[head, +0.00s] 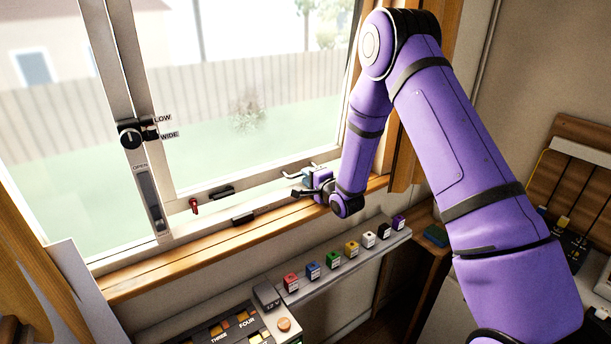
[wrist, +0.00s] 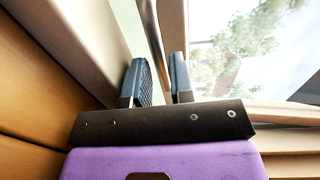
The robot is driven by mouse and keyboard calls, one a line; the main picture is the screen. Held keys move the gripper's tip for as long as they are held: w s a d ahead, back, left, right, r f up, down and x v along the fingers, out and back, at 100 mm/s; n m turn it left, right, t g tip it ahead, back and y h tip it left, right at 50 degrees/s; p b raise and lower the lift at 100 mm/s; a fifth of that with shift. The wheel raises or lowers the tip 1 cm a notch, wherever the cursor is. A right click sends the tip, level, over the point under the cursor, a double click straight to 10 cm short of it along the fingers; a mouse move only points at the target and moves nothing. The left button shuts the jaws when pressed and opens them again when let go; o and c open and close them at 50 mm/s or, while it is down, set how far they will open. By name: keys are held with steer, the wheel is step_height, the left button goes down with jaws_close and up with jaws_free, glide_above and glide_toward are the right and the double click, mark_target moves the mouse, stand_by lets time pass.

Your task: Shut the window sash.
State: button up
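The window sash (head: 262,181) is a pale frame around clear glass, above a wooden sill. A gap shows between its bottom rail and the lower frame (head: 205,228); how far it stands open is hard to tell. A small metal handle (head: 291,175) is at the sash's lower right. My gripper (head: 305,183) is at this handle, low in front of the sash. In the wrist view, the two dark fingers of my gripper (wrist: 159,82) are apart, with a thin metal bar (wrist: 153,30) running between them. Whether either finger touches the bar is unclear.
A red catch (head: 194,206) and dark blocks (head: 243,218) sit along the lower frame. A black knob (head: 130,134) marked LOW and WIDE is on the left upright. A shelf of coloured cubes (head: 333,261) runs below the sill (head: 140,277).

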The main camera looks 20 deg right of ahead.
steer(key=shift+x, duration=0.95)
jaws_close()
steer(key=shift+g+h, duration=0.3)
steer(key=shift+g, duration=0.4)
steer(key=v, duration=0.5)
steer(key=f+v, duration=0.1)
steer(key=v, duration=0.2)
steer(key=shift+d, duration=0.15)
steer(key=shift+s+d+f, duration=0.1)
steer(key=shift+s+f, duration=0.05)
steer(key=shift+s, duration=0.4)
jaws_free()
steer(key=shift+s, duration=0.1)
